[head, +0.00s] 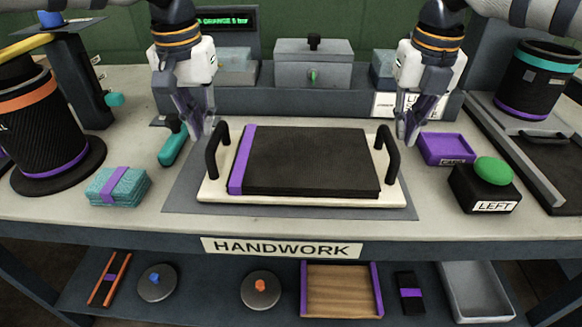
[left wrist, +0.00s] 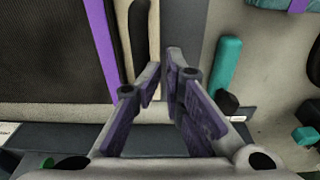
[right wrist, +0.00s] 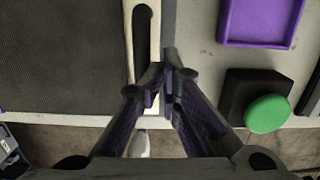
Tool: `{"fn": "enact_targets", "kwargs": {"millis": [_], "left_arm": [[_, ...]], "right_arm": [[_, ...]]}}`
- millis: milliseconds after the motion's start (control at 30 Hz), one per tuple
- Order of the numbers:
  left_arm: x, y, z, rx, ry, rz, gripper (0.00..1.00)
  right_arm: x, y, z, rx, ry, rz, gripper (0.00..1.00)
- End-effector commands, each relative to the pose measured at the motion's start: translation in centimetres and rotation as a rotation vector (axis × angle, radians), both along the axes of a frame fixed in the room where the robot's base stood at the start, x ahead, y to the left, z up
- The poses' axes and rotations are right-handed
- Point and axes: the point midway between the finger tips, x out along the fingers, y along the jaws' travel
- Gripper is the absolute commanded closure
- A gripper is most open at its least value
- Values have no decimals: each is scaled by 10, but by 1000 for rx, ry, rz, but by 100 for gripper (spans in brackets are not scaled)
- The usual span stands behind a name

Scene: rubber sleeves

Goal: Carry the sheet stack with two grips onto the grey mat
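The black sheet stack (head: 312,160) with a purple band (head: 242,160) along its left side lies on a cream carrier board (head: 300,200). The board has an upright black left handle (head: 211,160) and right handle (head: 393,160), and sits on the grey mat (head: 182,196). My left gripper (head: 203,134) is just behind and above the left handle, which shows beside its fingertips in the left wrist view (left wrist: 139,35). My right gripper (head: 407,138) is just outside the right handle, also visible in the right wrist view (right wrist: 142,40). Both grippers' fingertips are nearly together, with nothing seen between them.
Left of the mat are a teal-handled tool (head: 173,148) and a banded teal bundle (head: 118,186). On the right are a purple tray (head: 447,149) and a green button on a black box (head: 484,190). A grey box (head: 313,70) stands behind.

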Motion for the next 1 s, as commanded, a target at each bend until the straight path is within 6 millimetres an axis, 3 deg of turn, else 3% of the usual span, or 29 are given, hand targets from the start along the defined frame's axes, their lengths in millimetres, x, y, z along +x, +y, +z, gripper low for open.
{"fn": "enact_targets", "kwargs": {"millis": [67, 233, 367, 667, 767, 1000], "left_arm": [[0, 10, 0, 2, 0, 4, 72], [0, 12, -1, 5, 2, 6, 72], [0, 13, -2, 6, 3, 8, 72], [0, 14, 0, 8, 3, 10, 72], [0, 14, 13, 7, 1, 10, 72], [-7, 13, 78, 5, -1, 10, 72]], "right_arm": [[0, -9, 0, -2, 0, -5, 100], [0, -12, -1, -6, 3, -8, 100], [0, -13, -2, -8, 4, -10, 72], [0, -14, -2, -9, 4, -12, 72], [0, -14, -2, -10, 4, -12, 72], [0, -14, -2, -10, 4, -12, 72]]}}
